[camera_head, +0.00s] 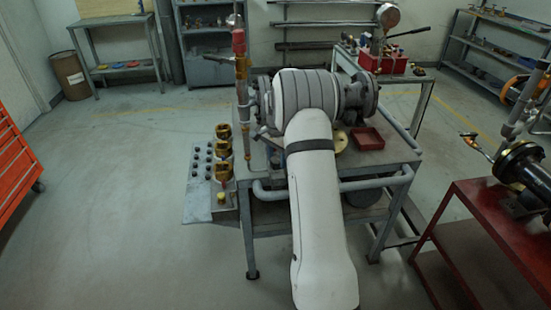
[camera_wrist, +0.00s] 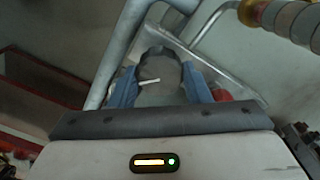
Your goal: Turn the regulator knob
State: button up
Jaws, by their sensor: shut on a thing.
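In the wrist view, a round dark grey knob (camera_wrist: 160,68) with a white pointer line sits between the two blue fingers of my gripper (camera_wrist: 158,86). The fingers are shut on the knob, one on its left side and one on its right. The white line lies nearly level, tilted slightly up to the right. In the head view, my white arm reaches over the grey workbench (camera_head: 400,150) and hides the knob and my fingers.
A shallow red tray (camera_head: 366,138) lies on the bench right of my arm. A vertical pipe with a red fitting (camera_head: 238,42) stands left of my wrist. A pale grey pipe (camera_wrist: 122,45) runs close beside the knob. A red table (camera_head: 480,215) stands at the right. Open floor lies left.

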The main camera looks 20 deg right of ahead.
aim_at(276, 158)
jog(key=m, duration=0.5)
jog(key=shift+w+r, duration=0.2)
jog(key=shift+r, duration=0.05)
jog(key=shift+m, duration=0.3)
jog(key=o, duration=0.7)
jog(key=shift+a, duration=0.1)
jog(key=o, duration=0.3)
jog(key=shift+f, duration=0.15)
notch_tip(276, 158, up, 8)
jog(key=shift+f, duration=0.15)
